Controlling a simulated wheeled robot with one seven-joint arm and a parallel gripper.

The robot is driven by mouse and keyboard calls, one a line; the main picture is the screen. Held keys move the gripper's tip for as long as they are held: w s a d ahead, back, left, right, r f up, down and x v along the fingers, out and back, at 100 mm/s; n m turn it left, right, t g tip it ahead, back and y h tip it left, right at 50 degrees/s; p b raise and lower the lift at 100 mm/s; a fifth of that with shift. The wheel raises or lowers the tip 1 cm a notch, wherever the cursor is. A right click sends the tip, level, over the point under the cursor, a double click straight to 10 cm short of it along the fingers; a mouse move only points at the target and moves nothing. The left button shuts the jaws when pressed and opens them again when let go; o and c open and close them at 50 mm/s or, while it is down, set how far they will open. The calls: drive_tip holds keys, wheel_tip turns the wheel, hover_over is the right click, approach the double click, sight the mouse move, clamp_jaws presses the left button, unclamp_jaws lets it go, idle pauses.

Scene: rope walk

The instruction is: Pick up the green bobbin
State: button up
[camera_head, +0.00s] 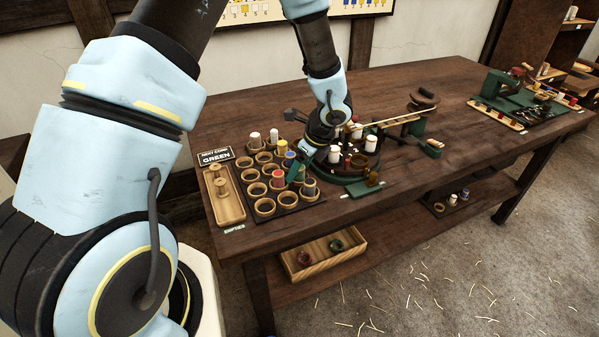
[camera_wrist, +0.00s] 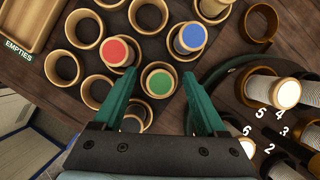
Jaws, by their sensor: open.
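The green bobbin (camera_wrist: 160,83), seen end-on with its green top, stands in a round wooden cup in the wrist view. My gripper (camera_wrist: 159,73) is open, its two teal fingers apart on the left and right of that bobbin, with nothing held. I cannot tell the height of the fingertips above it. In the head view my gripper (camera_head: 307,152) is over the right side of the cup rack, and I cannot make out the green bobbin there.
A red bobbin (camera_wrist: 117,51) and a blue bobbin (camera_wrist: 190,38) stand in cups close to the fingers. Several cups are empty. A round carousel (camera_wrist: 237,105) with white bobbins lies close on the right. A sign (camera_head: 215,156) reads "GREEN". An empties tray (camera_head: 226,204) is at the left.

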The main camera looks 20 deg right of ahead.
clamp_jaws()
idle(0.5)
